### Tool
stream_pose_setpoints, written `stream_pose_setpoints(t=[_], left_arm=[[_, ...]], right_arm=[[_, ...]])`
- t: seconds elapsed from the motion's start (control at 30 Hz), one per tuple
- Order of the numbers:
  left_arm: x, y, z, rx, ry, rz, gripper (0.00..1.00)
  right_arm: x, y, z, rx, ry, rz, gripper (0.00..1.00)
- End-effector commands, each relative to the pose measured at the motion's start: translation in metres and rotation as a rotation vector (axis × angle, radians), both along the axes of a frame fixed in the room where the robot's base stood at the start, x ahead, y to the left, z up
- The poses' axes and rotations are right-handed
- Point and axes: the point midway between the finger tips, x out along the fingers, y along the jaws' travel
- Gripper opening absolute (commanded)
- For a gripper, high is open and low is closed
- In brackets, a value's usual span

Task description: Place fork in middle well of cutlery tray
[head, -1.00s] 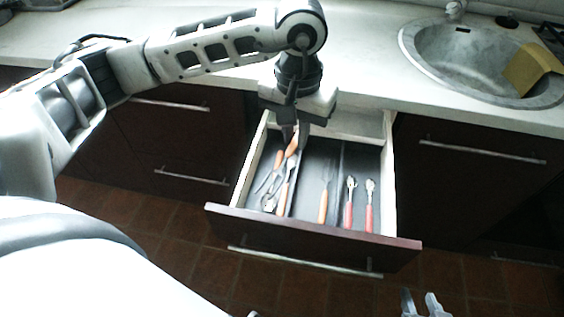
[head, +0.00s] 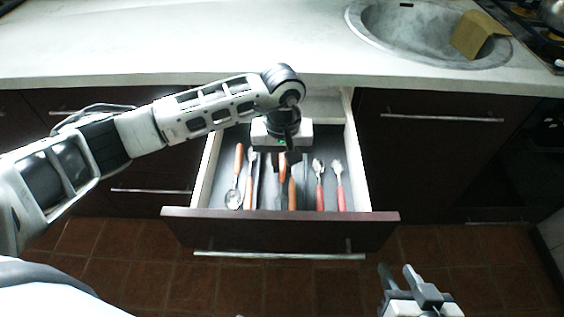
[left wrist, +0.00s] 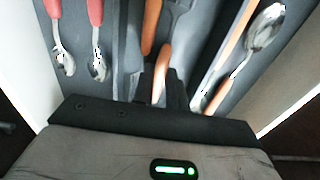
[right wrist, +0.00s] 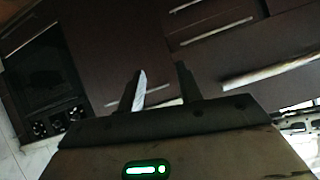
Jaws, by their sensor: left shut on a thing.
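My left gripper (head: 287,157) is shut on the fork, gripping its orange handle (left wrist: 162,72). The fork's darker metal head (left wrist: 177,10) points away from the gripper, over the middle well of the cutlery tray (left wrist: 132,35). I cannot tell whether the fork touches the tray floor. Another orange-handled piece (head: 292,190) lies in the middle well beside it. The tray sits in the open drawer (head: 280,222). My right gripper (head: 400,275) is open and empty, out in front of the drawer; its spread fingers show in the right wrist view (right wrist: 158,88).
The left well holds a spoon (head: 233,198) and another orange-handled piece (head: 251,185). The right well holds two red-handled pieces (head: 340,190). The counter (head: 200,45) overhangs the drawer's back, with a sink (head: 400,30) and yellow-brown sponge (head: 478,35) at the right.

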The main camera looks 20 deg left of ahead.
Motion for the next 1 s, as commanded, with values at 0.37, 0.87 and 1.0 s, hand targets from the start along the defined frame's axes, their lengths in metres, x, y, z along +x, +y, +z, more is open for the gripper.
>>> stream_pose_setpoints(t=[0.37,0.87,1.0], left_arm=[[-0.003,0.000,-0.009,0.003,0.007,-0.001,0.35],[0.000,0.001,0.034,0.002,-0.003,-0.001,0.35],[0.000,0.000,0.066,0.002,-0.003,-0.001,0.35]], right_arm=[[0.000,0.000,-0.001,0.000,0.000,0.000,0.35],[0.001,0.000,0.000,0.000,-0.002,-0.001,0.35],[0.001,0.000,0.001,0.000,-0.002,-0.001,0.35]])
